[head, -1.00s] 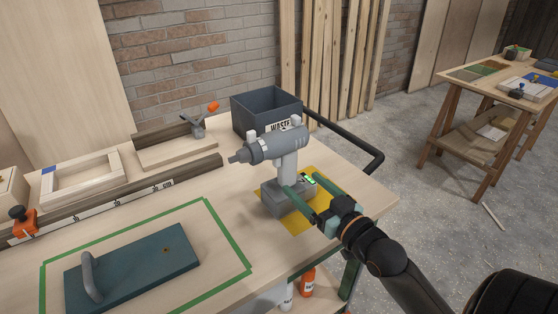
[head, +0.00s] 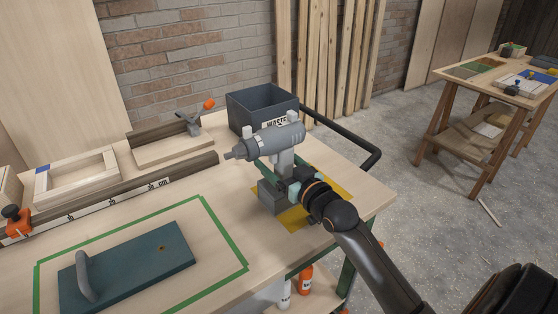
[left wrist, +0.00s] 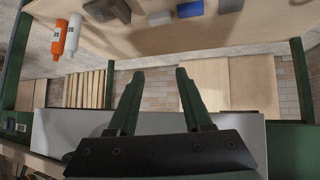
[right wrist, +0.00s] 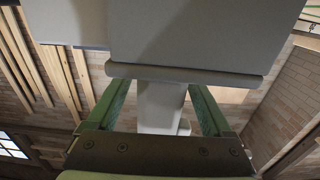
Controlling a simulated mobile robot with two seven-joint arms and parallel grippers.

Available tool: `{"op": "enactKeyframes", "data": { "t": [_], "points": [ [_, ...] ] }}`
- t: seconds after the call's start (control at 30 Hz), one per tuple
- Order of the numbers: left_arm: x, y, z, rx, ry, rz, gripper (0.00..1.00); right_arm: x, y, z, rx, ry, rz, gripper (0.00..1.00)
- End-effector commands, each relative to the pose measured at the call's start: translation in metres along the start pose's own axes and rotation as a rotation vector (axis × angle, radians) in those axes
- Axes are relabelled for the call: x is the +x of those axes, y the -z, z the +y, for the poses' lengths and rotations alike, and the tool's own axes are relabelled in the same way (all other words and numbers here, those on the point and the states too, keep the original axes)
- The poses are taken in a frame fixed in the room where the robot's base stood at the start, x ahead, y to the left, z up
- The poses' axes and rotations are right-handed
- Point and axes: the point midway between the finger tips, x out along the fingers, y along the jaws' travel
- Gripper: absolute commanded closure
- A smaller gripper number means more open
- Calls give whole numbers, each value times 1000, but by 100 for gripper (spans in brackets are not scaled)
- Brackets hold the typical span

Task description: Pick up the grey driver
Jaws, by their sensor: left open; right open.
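The grey driver (head: 276,141) stands upright on the yellow patch (head: 325,189) of the workbench, its nose pointing left and its broad base on the patch. My right gripper (head: 280,170) is at the driver's grip, below the body, with its green fingers open. In the right wrist view the driver's pale grip (right wrist: 160,106) stands between the two open fingers, one on each side; I cannot tell whether they touch it. My left gripper (left wrist: 155,75) is open and empty in the left wrist view, and out of the head view.
A dark waste bin (head: 262,108) stands close behind the driver. A teal float (head: 130,262) lies inside green tape at the left. Wooden frames and a clamp line the back. Bottles (left wrist: 58,38) show on a shelf below the bench.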

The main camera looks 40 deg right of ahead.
Motion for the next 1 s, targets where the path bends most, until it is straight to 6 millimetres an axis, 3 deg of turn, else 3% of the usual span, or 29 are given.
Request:
{"op": "enactKeyframes", "data": {
  "t": [0.27, 1.0],
  "points": [
    [0, 0, 0, 0, 1, -1, 50, 2, 0, 0, 1, 0, -1, 15],
    [0, -1, 0, 0, 1, -3, 50, 2, 0, 0, 1, 0, 0, 98]
  ]
}}
